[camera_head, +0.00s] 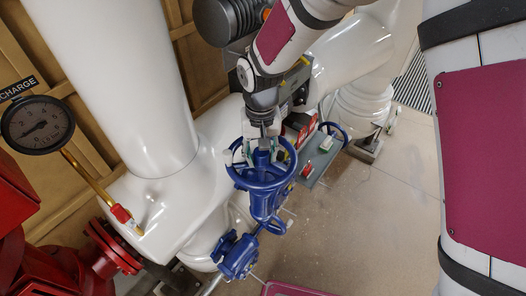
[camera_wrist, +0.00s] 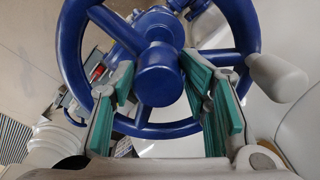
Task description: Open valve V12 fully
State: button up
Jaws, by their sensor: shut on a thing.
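A blue spoked handwheel (camera_head: 258,185) sits on a blue valve in the middle of the head view. No V12 label is readable. My gripper (camera_head: 263,142) reaches down onto the wheel from above. In the wrist view my gripper (camera_wrist: 162,88) has its teal-padded fingers on either side of the wheel's hub (camera_wrist: 160,80), among the spokes, and is shut on the wheel. The exact contact is hard to make out. The wheel's rim (camera_wrist: 247,30) curves around the fingers, and a pale grey knob (camera_wrist: 277,78) stands at its right.
A smaller blue wheel (camera_head: 340,128) and a grey plate with a red item (camera_head: 307,169) lie just right of the wheel. A pressure gauge (camera_head: 37,125) and red flanged piping (camera_head: 108,247) are at left. A large white pipe (camera_head: 125,75) stands close by.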

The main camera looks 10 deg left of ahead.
jog(key=n, duration=0.1)
jog(key=n+b, duration=0.1)
jog(key=n, duration=0.1)
jog(key=f+n, duration=0.1)
jog(key=shift+w+d+n, duration=0.2)
jog(key=shift+d+n, duration=0.1)
jog(key=shift+d, duration=0.05)
jog(key=n+b, duration=0.1)
jog(key=n, duration=0.2)
jog(key=shift+s+r+n+b, duration=0.15)
jog(key=shift+n+b, duration=0.25)
jog(key=shift+n, duration=0.6)
jog(key=n+b, duration=0.1)
jog(key=n, duration=0.9)
jog(key=shift+n+b, duration=0.3)
jog(key=shift+b, duration=0.05)
jog(key=n, duration=0.6)
jog(key=shift+a, duration=0.15)
